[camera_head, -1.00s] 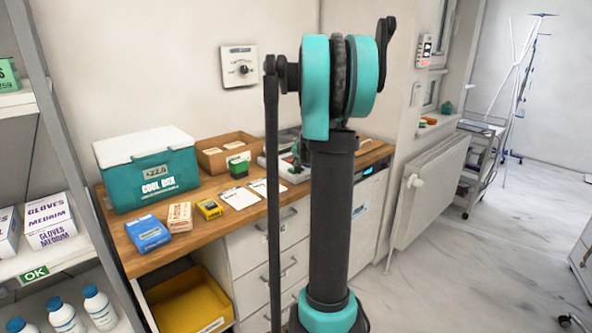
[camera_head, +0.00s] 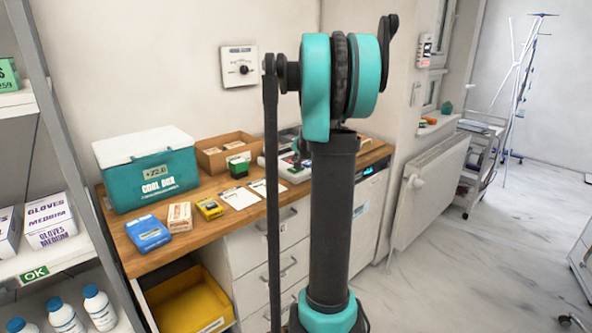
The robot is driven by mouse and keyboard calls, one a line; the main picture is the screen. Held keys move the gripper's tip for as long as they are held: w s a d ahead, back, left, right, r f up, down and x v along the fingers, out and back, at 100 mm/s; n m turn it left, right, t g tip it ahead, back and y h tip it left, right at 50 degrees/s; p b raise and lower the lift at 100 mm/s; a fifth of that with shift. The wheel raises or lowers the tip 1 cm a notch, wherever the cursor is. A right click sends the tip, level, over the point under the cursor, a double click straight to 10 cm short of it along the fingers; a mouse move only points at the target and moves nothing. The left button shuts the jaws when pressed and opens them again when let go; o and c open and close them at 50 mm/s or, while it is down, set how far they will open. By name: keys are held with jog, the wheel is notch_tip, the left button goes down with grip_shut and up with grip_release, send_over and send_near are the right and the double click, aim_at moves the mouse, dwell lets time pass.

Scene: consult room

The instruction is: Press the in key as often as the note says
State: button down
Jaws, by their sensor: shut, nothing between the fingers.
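My arm stands upright in the middle of the view and hides part of the worktop. I cannot make out my gripper's fingers. A pale device (camera_head: 292,173) with small coloured parts lies on the wooden worktop, partly behind my arm. A small dark shape stands over it, and I cannot tell what it is. Two white sheets lie on the worktop, a left one (camera_head: 239,198) and a right one (camera_head: 265,187). Any writing on them is too small to read. I cannot make out a key marked "in".
A teal cool box (camera_head: 150,178), a cardboard box (camera_head: 222,158), and blue (camera_head: 148,236), cream (camera_head: 180,217) and yellow (camera_head: 209,208) items stand on the worktop (camera_head: 205,236). A shelf rack is at left. A radiator (camera_head: 432,180) and open floor (camera_head: 470,270) are at right.

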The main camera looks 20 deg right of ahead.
jog(key=shift+r, duration=0.1)
jog(key=shift+r, duration=2.5)
